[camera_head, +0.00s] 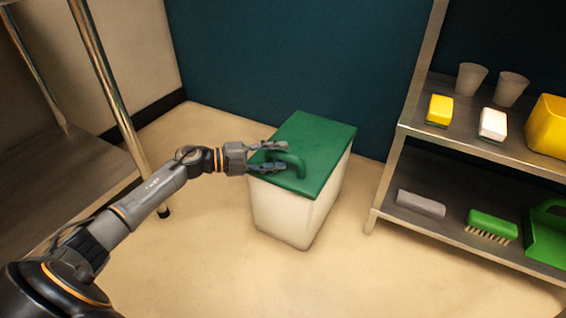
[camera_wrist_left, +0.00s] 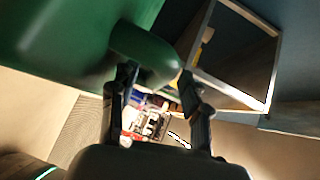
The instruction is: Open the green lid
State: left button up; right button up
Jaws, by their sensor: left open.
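A white bin (camera_head: 288,214) stands on the floor, covered by a flat green lid (camera_head: 318,141). The lid lies shut on the bin and has a curved green handle (camera_head: 294,163) on top. My left gripper (camera_head: 283,156) is at the handle, with its two fingers apart on either side of it. In the left wrist view, the handle (camera_wrist_left: 146,52) rises near the open fingertips (camera_wrist_left: 158,84), with the lid (camera_wrist_left: 60,35) at upper left. I cannot tell whether the fingers touch the handle. My right gripper is not in view.
A metal shelf (camera_head: 405,118) stands to the right with cups, sponges, a green brush (camera_head: 491,225) and a yellow container (camera_head: 548,125). A metal table leg (camera_head: 125,110) stands at left. A dark blue wall (camera_head: 270,60) is behind the bin. The floor in front is clear.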

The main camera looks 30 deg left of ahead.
pick_arm(q)
jog(key=shift+x, duration=1)
grip_shut()
